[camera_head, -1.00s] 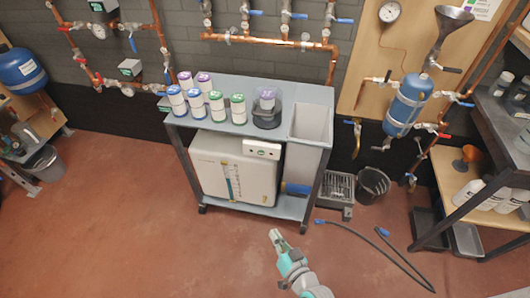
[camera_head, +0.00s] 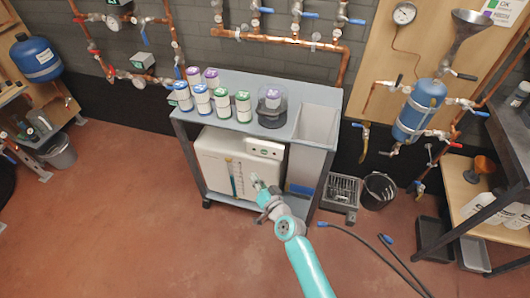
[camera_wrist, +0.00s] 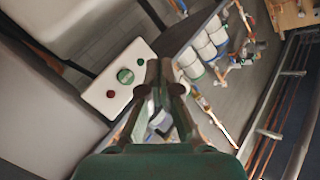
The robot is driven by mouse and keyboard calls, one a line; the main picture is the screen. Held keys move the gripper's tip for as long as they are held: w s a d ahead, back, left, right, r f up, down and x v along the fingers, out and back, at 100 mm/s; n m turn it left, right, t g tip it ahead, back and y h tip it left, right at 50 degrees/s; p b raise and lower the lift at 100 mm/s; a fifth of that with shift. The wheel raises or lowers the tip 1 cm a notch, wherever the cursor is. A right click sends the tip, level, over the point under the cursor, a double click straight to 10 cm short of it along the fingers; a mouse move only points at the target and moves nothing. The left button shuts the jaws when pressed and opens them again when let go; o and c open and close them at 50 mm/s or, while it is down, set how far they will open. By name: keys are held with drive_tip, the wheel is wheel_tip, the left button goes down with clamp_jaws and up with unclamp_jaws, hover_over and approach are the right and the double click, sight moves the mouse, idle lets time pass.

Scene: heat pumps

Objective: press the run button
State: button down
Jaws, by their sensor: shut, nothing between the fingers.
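A white control panel (camera_head: 264,148) sits at the upper right front of the white box unit (camera_head: 212,160) on the cart's lower shelf. In the wrist view the panel (camera_wrist: 100,92) carries a large green button (camera_wrist: 125,76) between a small red button (camera_wrist: 110,94) and a smaller green one (camera_wrist: 139,58). The button lettering is too small to read. My gripper (camera_head: 257,183) is shut and empty, in front of the unit and below the panel in the head view. In the wrist view its fingertips (camera_wrist: 164,68) appear beside the panel, apart from the large green button.
The cart's grey top (camera_head: 235,80) overhangs the unit and carries several labelled canisters and a dark round container (camera_head: 271,107). A cart leg stands to the right of the unit. A black bucket (camera_head: 378,190) and a hose (camera_head: 375,254) lie right.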

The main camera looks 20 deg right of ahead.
drive_tip(key=w+d, duration=0.5)
drive_tip(key=w, duration=0.2)
idle(0.6)
drive_tip(key=shift+w+d, duration=0.15)
drive_tip(key=shift+d, duration=0.05)
idle(1.3)
drive_tip(key=shift+w+d, duration=0.15)
drive_tip(key=shift+w, duration=0.1)
drive_tip(key=shift+w+d, duration=0.2)
drive_tip(key=shift+w, duration=0.1)
idle(1.0)
drive_tip(key=shift+s, duration=0.1)
drive_tip(key=shift+s+a, duration=0.45)
drive_tip(key=shift+s, duration=0.1)
drive_tip(key=shift+s+a, duration=0.75)
drive_tip(key=shift+s, duration=0.3)
drive_tip(key=shift+s+a, duration=0.7)
drive_tip(key=shift+s, duration=0.3)
